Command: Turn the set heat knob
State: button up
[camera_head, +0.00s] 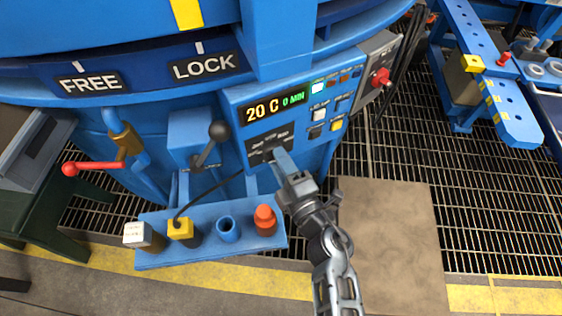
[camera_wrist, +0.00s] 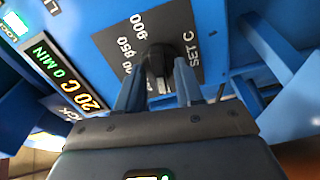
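The set heat knob (camera_wrist: 158,60) is black and sits on a dark dial plate (camera_wrist: 185,22) marked "SET C", with 850 and 900 readable in the wrist view. My gripper (camera_wrist: 161,72) is at the knob, its two blue fingers apart, one on each side of it. I cannot tell whether the fingertips touch the knob. In the head view my gripper (camera_head: 277,155) reaches the lower part of the control panel and hides most of the knob. The display (camera_head: 273,108) above reads 20 C and 0 MIN.
A black-balled lever (camera_head: 217,131) stands left of the panel. Below is a blue shelf (camera_head: 205,255) with several small items, including a red-topped one (camera_head: 265,216). A grey box with a red knob (camera_head: 381,77) is right of the panel. The floor plate (camera_head: 390,240) at right is clear.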

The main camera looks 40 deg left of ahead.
jog(key=p+v, duration=0.2)
jog(key=v, duration=0.6)
dwell(0.7)
